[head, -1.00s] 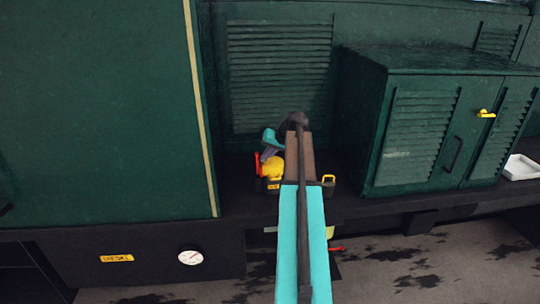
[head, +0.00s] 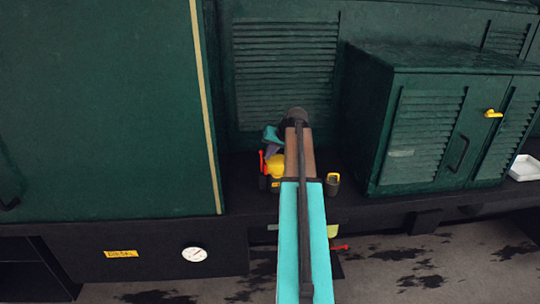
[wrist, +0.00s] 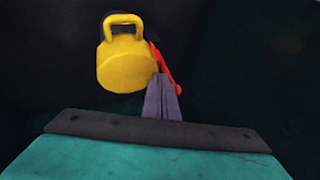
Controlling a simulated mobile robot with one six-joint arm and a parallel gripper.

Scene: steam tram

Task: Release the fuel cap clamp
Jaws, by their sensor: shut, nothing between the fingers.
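The yellow fuel cap (head: 276,166), with a looped handle on top, sits on the dark ledge, partly behind my arm in the head view. It also shows in the wrist view (wrist: 125,65). The red clamp lever (head: 262,162) stands at the cap's left side in the head view. In the wrist view the red lever (wrist: 164,68) slants down beside the cap and passes behind my fingers. My gripper (wrist: 158,84) is shut and empty, its grey-purple fingertips close to the cap and lever. I cannot tell whether they touch. The clamp's lower part is hidden.
A green louvred cabinet (head: 395,150) with a yellow latch (head: 493,113) stands to the right on the ledge. A small dark container (head: 332,184) is just right of my arm. A green wall panel (head: 100,110) rises at left. A white tray (head: 525,168) lies far right.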

